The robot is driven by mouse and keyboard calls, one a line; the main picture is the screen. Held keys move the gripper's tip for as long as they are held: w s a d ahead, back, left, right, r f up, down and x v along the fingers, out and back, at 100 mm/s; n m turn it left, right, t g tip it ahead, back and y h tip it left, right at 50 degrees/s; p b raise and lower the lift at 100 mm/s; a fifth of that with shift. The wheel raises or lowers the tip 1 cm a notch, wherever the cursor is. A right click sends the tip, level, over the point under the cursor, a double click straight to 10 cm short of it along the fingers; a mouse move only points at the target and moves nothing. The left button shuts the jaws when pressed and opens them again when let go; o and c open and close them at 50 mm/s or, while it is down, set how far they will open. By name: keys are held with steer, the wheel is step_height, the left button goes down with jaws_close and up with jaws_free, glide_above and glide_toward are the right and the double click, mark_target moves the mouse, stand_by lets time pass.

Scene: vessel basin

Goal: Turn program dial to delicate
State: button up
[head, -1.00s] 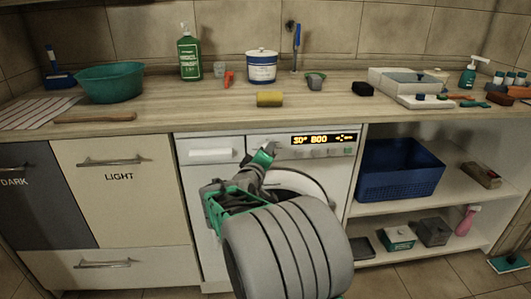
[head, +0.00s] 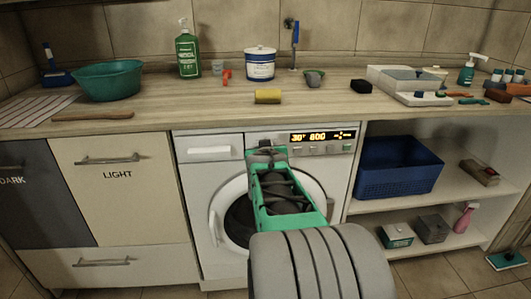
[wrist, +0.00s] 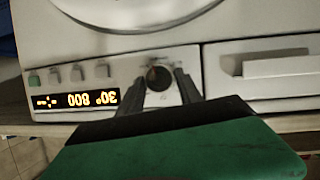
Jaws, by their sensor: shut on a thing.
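The program dial (wrist: 159,78) is a dark round knob with a reddish mark on the washing machine's front panel, seen upside down in the wrist view. My gripper (wrist: 163,80) has one finger on each side of it and is shut on it. In the head view my gripper (head: 264,152) reaches the panel left of the display and hides the dial. The washing machine (head: 209,171) has a lit display (head: 322,137) reading 30° 800. The dial's setting labels are too small to read.
The detergent drawer (head: 209,152) is left of the dial, and the round door (head: 222,195) is below, partly hidden by my arm. Several buttons (head: 320,150) sit under the display. The counter (head: 200,110) above holds a yellow sponge (head: 268,96).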

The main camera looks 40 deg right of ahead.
steer(key=shift+s+d+m+t+y+b, duration=0.15)
steer(key=shift+m+t+y+b, duration=0.25)
steer(key=shift+m+y, duration=0.5)
steer(key=shift+m, duration=0.3)
steer(key=o, duration=1.4)
steer(key=shift+c, duration=0.2)
steer(key=p+v, duration=0.1)
steer(key=v, duration=0.6)
steer(key=shift+s+a, duration=0.2)
steer(key=shift+a, duration=0.1)
